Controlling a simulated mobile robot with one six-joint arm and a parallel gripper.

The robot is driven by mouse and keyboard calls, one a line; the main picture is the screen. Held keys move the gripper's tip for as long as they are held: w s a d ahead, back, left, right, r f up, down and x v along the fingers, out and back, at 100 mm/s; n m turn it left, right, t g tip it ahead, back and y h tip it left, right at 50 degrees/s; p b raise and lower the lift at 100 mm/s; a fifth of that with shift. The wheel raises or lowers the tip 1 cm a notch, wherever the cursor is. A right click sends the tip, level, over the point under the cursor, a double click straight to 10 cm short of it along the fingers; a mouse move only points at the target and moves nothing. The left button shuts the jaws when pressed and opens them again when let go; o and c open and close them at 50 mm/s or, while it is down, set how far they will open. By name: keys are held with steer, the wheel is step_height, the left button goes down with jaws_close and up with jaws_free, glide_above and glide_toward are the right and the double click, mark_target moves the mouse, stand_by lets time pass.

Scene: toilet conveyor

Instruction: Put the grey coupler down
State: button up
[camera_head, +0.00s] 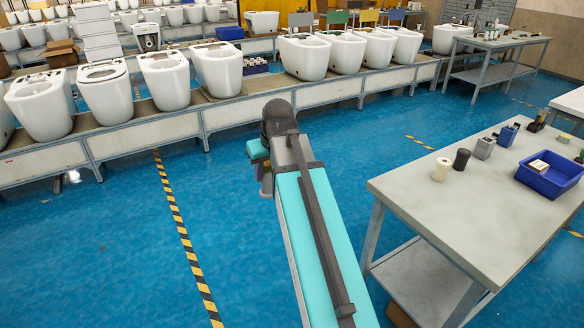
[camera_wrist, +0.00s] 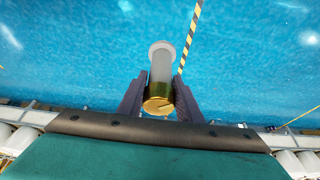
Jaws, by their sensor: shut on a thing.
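The grey coupler (camera_wrist: 161,66) shows in the wrist view as a pale grey cylinder with a wider rim at its far end and a gold-coloured near end. My gripper (camera_wrist: 160,82) is shut on it, with one dark finger on each side. Blue floor lies behind the coupler in that view.
A grey worktable (camera_head: 470,221) at right holds a white cylinder (camera_head: 442,169), a black cylinder (camera_head: 461,159), small blocks and a blue bin (camera_head: 549,182). Its near and left top is clear. A conveyor (camera_head: 232,114) with several toilets runs across the back. Blue floor (camera_head: 115,235) is open at left.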

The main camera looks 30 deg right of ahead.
steer(key=a, duration=1.6)
steer(key=shift+s+a+r, duration=0.3)
steer(key=shift+a+r, duration=0.05)
steer(key=shift+r, duration=0.05)
steer(key=shift+w, duration=0.15)
